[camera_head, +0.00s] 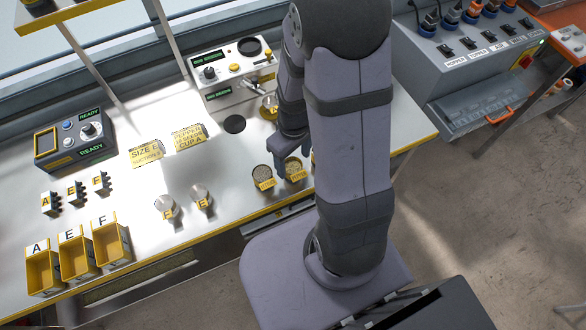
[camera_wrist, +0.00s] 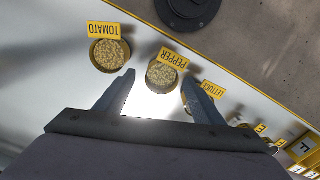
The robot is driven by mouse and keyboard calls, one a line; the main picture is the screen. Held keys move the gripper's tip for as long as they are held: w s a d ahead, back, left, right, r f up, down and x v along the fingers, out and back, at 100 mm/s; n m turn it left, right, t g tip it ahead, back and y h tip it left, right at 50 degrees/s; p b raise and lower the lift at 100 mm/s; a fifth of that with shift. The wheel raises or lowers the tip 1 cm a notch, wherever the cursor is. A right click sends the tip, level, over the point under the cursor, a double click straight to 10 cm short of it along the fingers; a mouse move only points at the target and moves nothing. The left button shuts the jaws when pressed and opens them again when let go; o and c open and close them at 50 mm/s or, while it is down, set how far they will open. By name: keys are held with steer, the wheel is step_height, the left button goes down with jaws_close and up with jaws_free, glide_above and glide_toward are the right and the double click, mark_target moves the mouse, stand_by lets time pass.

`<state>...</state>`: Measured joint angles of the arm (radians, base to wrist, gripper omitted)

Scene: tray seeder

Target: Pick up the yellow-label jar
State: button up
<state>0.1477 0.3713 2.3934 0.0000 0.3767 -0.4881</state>
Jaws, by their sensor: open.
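Several round jars of pale seed, each with a yellow label, stand in a row on the white bench. In the wrist view they are the TOMATO jar (camera_wrist: 110,55), the PEPPER jar (camera_wrist: 161,78) and the LETTUCE jar (camera_wrist: 188,110), which is partly hidden by a finger. Two of the jars show in the head view, a left jar (camera_head: 262,173) and a middle jar (camera_head: 294,166); the arm covers most of the third. My gripper (camera_wrist: 160,80) is open and empty, with the PEPPER jar seen between its fingertips. In the head view my gripper (camera_head: 281,160) is just above the jars.
Two metal cups (camera_head: 166,207) stand left of the jars. Yellow bins (camera_head: 44,273) and small dark blocks (camera_head: 50,203) are farther left. A control box (camera_head: 75,142) and a dial panel (camera_head: 230,75) stand behind. The bench's front edge is close to the jars.

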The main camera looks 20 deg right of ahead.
mark_target(293, 167)
steer(key=shift+a+f, duration=0.15)
steer(key=shift+f, duration=1.65)
steer(key=c, duration=1.2)
